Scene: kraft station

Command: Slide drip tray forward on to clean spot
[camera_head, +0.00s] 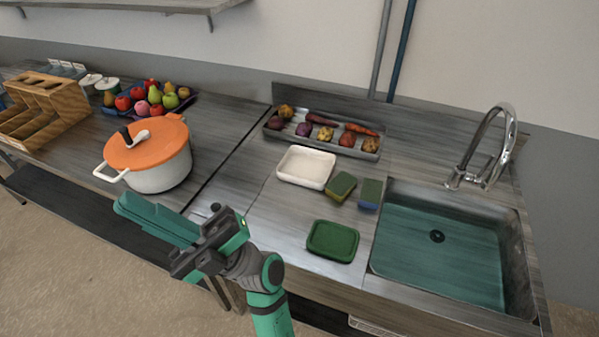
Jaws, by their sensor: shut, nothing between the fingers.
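A shallow white rectangular tray (306,167) sits flat on the metal counter left of the sink, below the long vegetable tray. A green rounded rectangular tray (333,241) lies nearer the counter's front edge. I cannot tell for sure which of the two is the drip tray, and no marked clean spot stands out. My gripper (122,204) is shut and empty, its teal fingers pointing left in front of the counter's edge, below the orange-lidded pot and apart from both trays.
Two sponges, one green-yellow (342,186) and one green-blue (370,193), lie right of the white tray. A sink (440,247) with a tall faucet (497,150) is at right. A long vegetable tray (372,152) stands behind. The pot (160,172) stands left. Bare counter lies between the trays.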

